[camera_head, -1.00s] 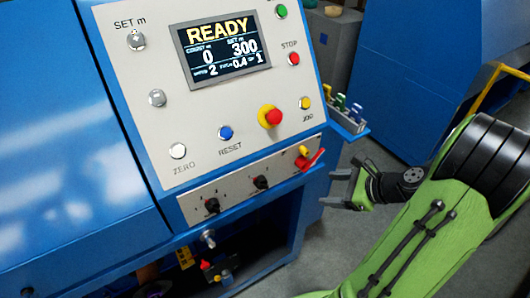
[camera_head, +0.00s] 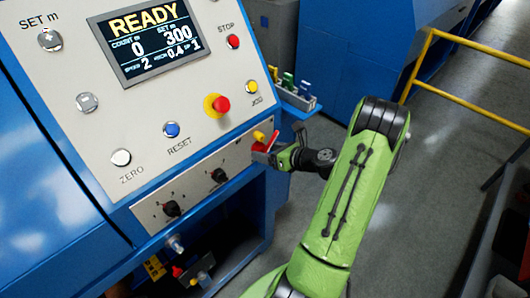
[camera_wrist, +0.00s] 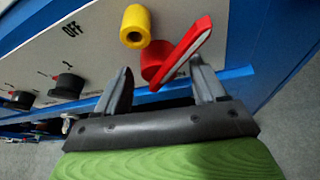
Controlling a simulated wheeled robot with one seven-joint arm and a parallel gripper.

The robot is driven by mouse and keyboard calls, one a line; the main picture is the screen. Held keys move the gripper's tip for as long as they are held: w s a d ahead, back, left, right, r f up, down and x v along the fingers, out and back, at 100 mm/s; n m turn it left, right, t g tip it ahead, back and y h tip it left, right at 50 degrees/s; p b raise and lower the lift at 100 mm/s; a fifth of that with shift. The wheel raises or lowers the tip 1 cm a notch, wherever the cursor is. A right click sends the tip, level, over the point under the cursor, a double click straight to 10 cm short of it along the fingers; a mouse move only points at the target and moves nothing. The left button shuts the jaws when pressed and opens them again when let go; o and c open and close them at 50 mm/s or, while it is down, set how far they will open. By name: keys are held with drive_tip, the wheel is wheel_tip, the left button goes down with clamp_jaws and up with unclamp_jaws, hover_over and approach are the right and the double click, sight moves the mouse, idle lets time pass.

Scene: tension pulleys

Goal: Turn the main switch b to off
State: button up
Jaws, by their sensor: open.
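The red switch with a long lever (camera_head: 264,146) sits at the right end of the lower panel. In the wrist view its red lever (camera_wrist: 183,53) slants from the hub up to the right. A yellow knob (camera_wrist: 136,25) sits just above left of it, and the word OFF is printed further left. My gripper (camera_wrist: 163,77) is open, its two fingers below and on either side of the red hub. The right fingertip is close to the lever; I cannot tell if they touch. In the head view my gripper (camera_head: 277,153) partly hides the switch.
Black knobs (camera_head: 171,208) sit left along the same panel. Above are the display (camera_head: 145,40) and coloured push buttons. A tray of coloured-handled tools (camera_head: 297,95) juts out at the panel's right. A yellow rail (camera_head: 470,99) stands at right, with free floor between.

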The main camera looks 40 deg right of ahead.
drive_tip(key=shift+w+a+f, duration=0.1)
drive_tip(key=shift+w+f, duration=0.1)
drive_tip(key=shift+w, duration=0.35)
clamp_jaws()
